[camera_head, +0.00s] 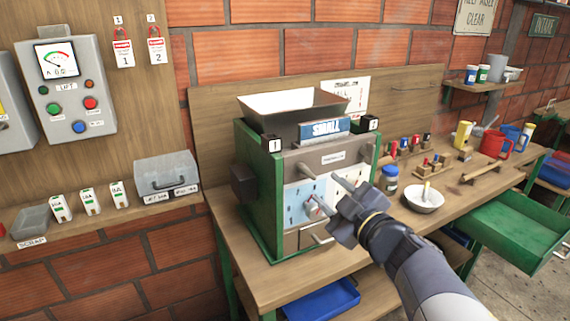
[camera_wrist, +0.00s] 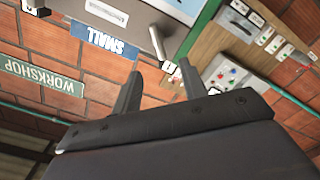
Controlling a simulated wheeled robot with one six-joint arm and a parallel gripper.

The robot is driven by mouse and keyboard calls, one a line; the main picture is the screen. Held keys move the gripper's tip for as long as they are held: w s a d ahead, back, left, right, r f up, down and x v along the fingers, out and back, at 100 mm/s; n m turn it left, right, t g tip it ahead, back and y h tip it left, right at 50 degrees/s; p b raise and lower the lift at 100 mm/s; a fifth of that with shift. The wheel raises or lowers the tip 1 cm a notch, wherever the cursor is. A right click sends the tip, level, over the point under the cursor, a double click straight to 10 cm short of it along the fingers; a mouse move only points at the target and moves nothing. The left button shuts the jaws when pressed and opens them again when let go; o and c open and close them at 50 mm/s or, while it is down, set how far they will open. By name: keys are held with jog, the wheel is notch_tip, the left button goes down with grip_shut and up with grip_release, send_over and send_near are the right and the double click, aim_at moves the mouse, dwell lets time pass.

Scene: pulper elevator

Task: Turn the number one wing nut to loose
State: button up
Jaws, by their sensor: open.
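The pulper (camera_head: 258,190) stands on the bench, with a green frame and a hopper on top. The number one wing nut looks like a small grey bar (camera_head: 304,169) high on the left of its front, near a black block marked 1 (camera_head: 275,146). In the wrist view, the grey bar (camera_wrist: 157,42) lies ahead of the fingertips, roughly in line with the gap between them, apart from both. The 1 label (camera_wrist: 168,68) shows beside it. My gripper (camera_head: 322,191) is open and empty in front of the pulper's face; it also shows in the wrist view (camera_wrist: 160,68).
A similar grey bar (camera_head: 367,151) sits at the pulper's upper right. A green drawer (camera_head: 510,232) is pulled out. A small drawer handle (camera_head: 319,237) sticks out low.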

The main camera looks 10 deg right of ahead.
aim_at(307, 172)
jog(key=x, duration=0.9)
jog(key=shift+w+a, duration=0.1)
jog(key=shift+w, duration=0.25)
jog(key=shift+f, duration=0.1)
grip_shut()
